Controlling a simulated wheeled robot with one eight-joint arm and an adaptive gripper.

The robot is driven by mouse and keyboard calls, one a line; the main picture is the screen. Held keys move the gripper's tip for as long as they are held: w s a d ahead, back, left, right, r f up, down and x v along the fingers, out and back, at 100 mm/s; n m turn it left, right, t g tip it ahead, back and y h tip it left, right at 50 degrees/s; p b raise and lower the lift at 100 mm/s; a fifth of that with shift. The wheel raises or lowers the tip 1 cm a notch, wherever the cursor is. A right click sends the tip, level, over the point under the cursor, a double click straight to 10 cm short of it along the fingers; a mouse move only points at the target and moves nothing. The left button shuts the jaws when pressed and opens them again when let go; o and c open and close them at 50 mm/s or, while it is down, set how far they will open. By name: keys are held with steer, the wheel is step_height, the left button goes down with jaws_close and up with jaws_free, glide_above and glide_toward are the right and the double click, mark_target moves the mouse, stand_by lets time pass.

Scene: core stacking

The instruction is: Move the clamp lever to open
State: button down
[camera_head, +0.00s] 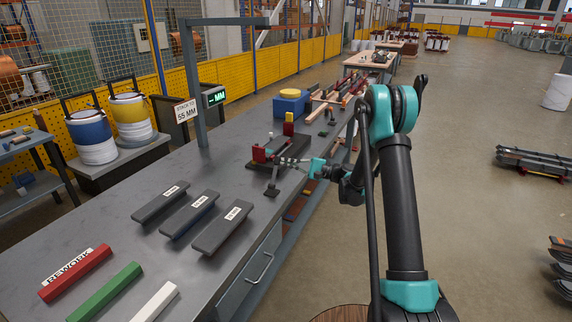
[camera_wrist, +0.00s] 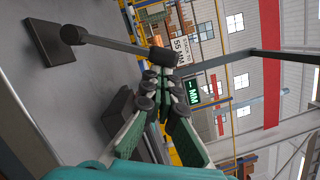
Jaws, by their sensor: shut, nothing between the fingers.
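In the wrist view a dark rod (camera_wrist: 115,45) with a round knob (camera_wrist: 72,35) runs from above a square plate (camera_wrist: 45,45) to just by my fingertips. My gripper (camera_head: 282,161) is shut and empty, close beside the fixture. It also shows in the wrist view (camera_wrist: 168,78); contact with the rod is unclear.
Three dark labelled bars (camera_head: 195,213) lie on the bench at left. Red (camera_head: 75,274), green (camera_head: 105,292) and white (camera_head: 155,302) bars lie nearer. A post with a display (camera_head: 214,97) stands behind. A blue bin (camera_head: 291,104) is farther back.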

steer(key=s+a+r+n+h, duration=0.1)
steer(key=s+a+n, duration=0.1)
steer(key=s+n, duration=0.3)
steer(key=s+a+r+n+h, duration=0.1)
steer(key=s+n, duration=0.4)
steer(key=n, duration=0.1)
steer(key=shift+s+a+r+h, duration=0.25)
steer(key=shift+a+r+h, duration=0.05)
steer(key=shift+a+h, duration=0.1)
stand_by(0.6)
steer(key=w+d+r, duration=0.1)
steer(key=d+r, duration=0.2)
steer(key=d, duration=0.8)
steer(key=shift+w+r, duration=0.3)
stand_by(1.2)
